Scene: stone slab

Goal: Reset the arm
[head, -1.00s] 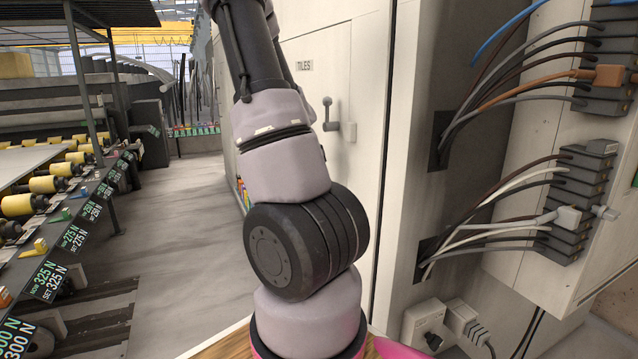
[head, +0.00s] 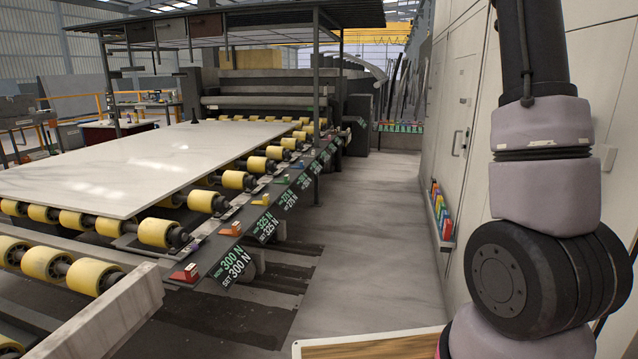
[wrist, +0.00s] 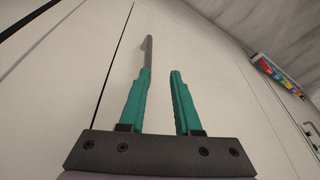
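My gripper (wrist: 160,73) shows in the wrist view with its two teal fingers apart and nothing between them. A thin grey bar with a bent end (wrist: 148,48) shows beyond the tip of the left finger; I cannot tell whether it touches the finger. Pale cabinet panels (wrist: 215,60) fill the background behind the fingers. In the head view my arm stands at the right side, rising out of the top of the picture, and my gripper is out of sight there.
Tall white cabinets (head: 478,90) with a rack of coloured items (head: 441,210) stand close behind my arm. A roller table with yellow rollers (head: 160,232) carries a large pale slab (head: 150,160) at left. The aisle floor (head: 370,240) between them is clear.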

